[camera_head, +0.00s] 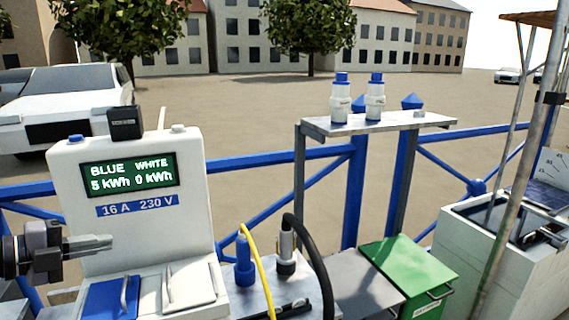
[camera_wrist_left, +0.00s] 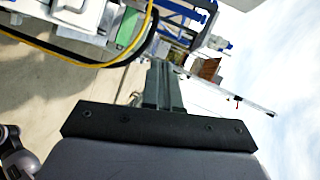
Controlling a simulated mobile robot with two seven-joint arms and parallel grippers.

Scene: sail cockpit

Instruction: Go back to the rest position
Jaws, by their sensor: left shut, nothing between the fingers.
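My left gripper (camera_head: 108,244) comes in from the left edge of the head view, in front of the white charging pedestal. Its fingers are shut with nothing between them. The left wrist view shows its fingers (camera_wrist_left: 163,85) together, with nothing held. My right gripper is not in the head view.
The white pedestal (camera_head: 75,210) reads BLUE 5 kWh, WHITE 0 kWh. Blue (camera_head: 245,262) and grey (camera_head: 287,248) plugs stand beside it with yellow and black cables. A shelf (camera_head: 400,122) holds two white-and-blue connectors. A green box (camera_head: 408,268) and a white console (camera_head: 470,250) stand right.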

